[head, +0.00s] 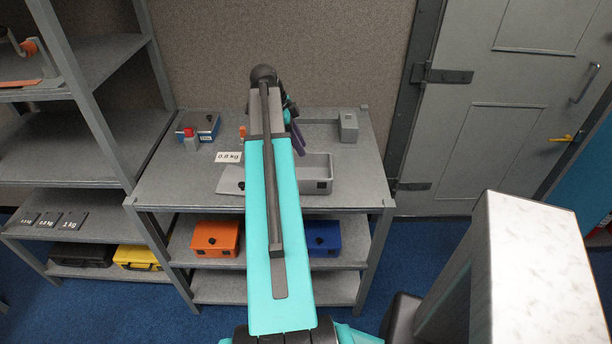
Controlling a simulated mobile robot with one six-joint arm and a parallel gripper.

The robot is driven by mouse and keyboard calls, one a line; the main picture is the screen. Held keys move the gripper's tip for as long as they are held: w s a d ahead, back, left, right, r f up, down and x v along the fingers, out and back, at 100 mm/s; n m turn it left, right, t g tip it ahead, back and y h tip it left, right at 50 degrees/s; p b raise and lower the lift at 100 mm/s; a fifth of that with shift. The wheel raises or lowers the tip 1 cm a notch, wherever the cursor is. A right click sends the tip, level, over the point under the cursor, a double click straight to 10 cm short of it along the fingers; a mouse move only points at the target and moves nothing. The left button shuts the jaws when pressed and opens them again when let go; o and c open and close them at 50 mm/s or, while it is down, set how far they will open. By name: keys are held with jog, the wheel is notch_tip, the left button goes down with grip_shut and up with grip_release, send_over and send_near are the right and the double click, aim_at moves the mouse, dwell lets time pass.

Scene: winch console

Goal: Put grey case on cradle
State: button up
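A grey open-topped box (318,170), which looks like the grey case, sits on the workbench right of my arm, with a dark square fitting on its front. My teal arm covers the space between. A purple part of what seems to be my gripper (298,138) shows just behind the box. The rest of the gripper is hidden, so its opening and any hold are unclear. I cannot identify the cradle with certainty.
The workbench (165,185) also holds a blue device (205,124), a red object (191,140), a "0.8 kg" sign (228,157) and a small grey block (348,127). Orange (215,238) and blue (324,238) cases stand below. A shelving unit (90,160) is at left.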

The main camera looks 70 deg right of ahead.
aim_at(306, 173)
jog(key=shift+p+x, duration=0.7)
jog(key=shift+x, duration=0.5)
jog(key=shift+p+x, duration=0.35)
jog(key=shift+x, duration=1.05)
jog(key=shift+d, duration=0.2)
grip_shut()
